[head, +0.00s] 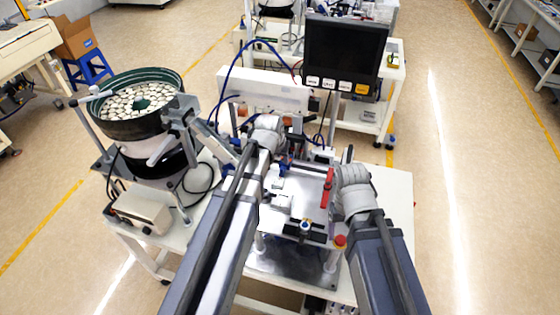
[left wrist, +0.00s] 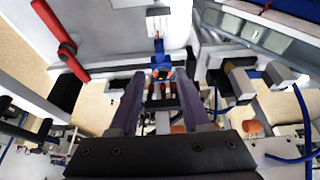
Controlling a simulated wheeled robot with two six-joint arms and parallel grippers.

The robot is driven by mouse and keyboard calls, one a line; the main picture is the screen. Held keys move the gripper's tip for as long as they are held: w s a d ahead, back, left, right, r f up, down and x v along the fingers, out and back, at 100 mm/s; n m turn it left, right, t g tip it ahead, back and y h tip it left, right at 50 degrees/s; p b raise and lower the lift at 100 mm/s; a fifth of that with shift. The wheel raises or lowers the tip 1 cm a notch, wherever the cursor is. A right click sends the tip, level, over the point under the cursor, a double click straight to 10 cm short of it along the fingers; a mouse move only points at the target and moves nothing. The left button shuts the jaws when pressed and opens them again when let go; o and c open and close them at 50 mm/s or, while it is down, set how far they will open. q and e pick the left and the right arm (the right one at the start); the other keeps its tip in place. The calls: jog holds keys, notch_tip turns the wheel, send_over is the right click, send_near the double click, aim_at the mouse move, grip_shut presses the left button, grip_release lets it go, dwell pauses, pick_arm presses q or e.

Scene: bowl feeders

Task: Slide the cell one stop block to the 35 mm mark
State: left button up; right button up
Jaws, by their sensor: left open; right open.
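My left gripper (left wrist: 159,78) is open in the left wrist view, with its two grey-purple fingers spread apart. A small blue block with an orange part (left wrist: 161,64) lies between and just beyond the fingertips, probably the stop block. It looks free of both fingers, though contact cannot be ruled out. In the head view my left wrist hides most of this spot. The scale and the 35 mm mark cannot be read. My right gripper (head: 346,157) is open beside the right of the plate, mostly hidden by its own wrist.
A red bar (head: 326,188) stands on the white plate close to my right arm and shows in the left wrist view (left wrist: 60,38). A bowl feeder (head: 137,98) full of pale discs stands left. A dark screen (head: 343,51) stands behind. A red button (head: 340,241) sits in front.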

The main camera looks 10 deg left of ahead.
aim_at(282, 167)
pick_arm(q)
jog(key=shift+b+x, duration=3.75)
jog(key=shift+x, duration=0.15)
grip_shut()
